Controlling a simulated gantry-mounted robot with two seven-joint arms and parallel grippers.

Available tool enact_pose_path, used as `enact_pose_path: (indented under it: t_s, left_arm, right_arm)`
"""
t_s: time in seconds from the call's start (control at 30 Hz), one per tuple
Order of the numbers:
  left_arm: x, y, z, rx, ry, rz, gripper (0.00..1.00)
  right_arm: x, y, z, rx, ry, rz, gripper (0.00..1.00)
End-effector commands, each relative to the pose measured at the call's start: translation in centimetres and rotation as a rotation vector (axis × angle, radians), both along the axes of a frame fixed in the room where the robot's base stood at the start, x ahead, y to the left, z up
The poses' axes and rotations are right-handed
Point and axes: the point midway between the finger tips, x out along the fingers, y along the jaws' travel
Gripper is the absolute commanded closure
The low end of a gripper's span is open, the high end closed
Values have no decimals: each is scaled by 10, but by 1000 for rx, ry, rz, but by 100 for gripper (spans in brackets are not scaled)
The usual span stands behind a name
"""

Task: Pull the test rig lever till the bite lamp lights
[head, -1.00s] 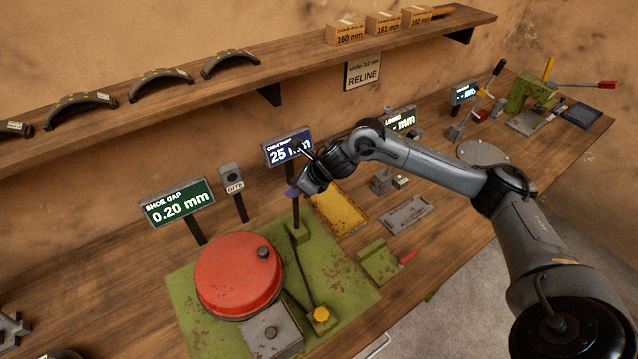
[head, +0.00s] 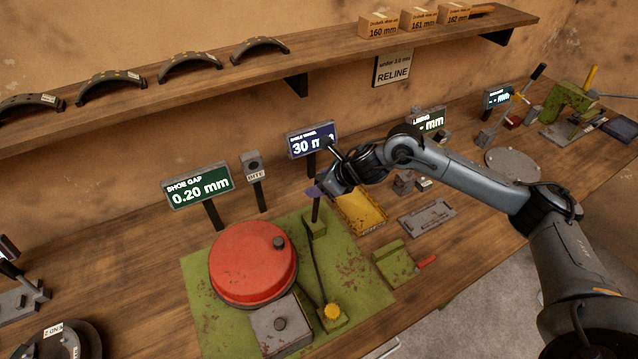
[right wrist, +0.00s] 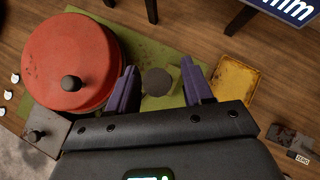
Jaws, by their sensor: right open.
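The test rig has a red drum (head: 252,262) on a green base plate (head: 205,308). The lever (head: 316,212) rises from a green block behind the drum; my right gripper hides its top in the head view. My right gripper (head: 318,191) is at the lever's upper end. In the right wrist view, a dark round knob (right wrist: 157,82) sits between the open purple fingers (right wrist: 158,68). The BITE lamp (head: 254,166) stands behind the drum and looks dark. My left gripper is not in view.
A blue display (head: 312,142) reads 30, its unit partly covered by my arm. A green display (head: 198,187) reads SHOE GAP 0.20 mm. A yellow tray (head: 362,213) lies right of the lever. A shelf (head: 330,60) with brake shoes and boxes runs above.

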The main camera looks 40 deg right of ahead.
Motion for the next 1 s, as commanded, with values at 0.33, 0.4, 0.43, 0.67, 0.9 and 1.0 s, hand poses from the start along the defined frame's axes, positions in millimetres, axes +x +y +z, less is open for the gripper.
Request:
enact_pose_path:
  t_s: [0.33,0.4,0.43,0.67,0.9,1.0]
  left_arm:
    - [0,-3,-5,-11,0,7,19]
    - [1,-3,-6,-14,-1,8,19]
    - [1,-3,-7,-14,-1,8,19]
    - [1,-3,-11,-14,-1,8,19]
    - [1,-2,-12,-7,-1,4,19]
    - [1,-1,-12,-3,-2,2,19]
  right_arm:
    - [-30,-9,33,-5,-3,2,49]
    - [-38,-11,41,-6,-1,1,49]
    - [-42,-12,45,-5,-1,1,49]
    - [-62,-16,68,-3,-1,0,49]
    - [-70,-17,77,-1,2,1,49]
    - [-71,-17,78,0,1,1,49]
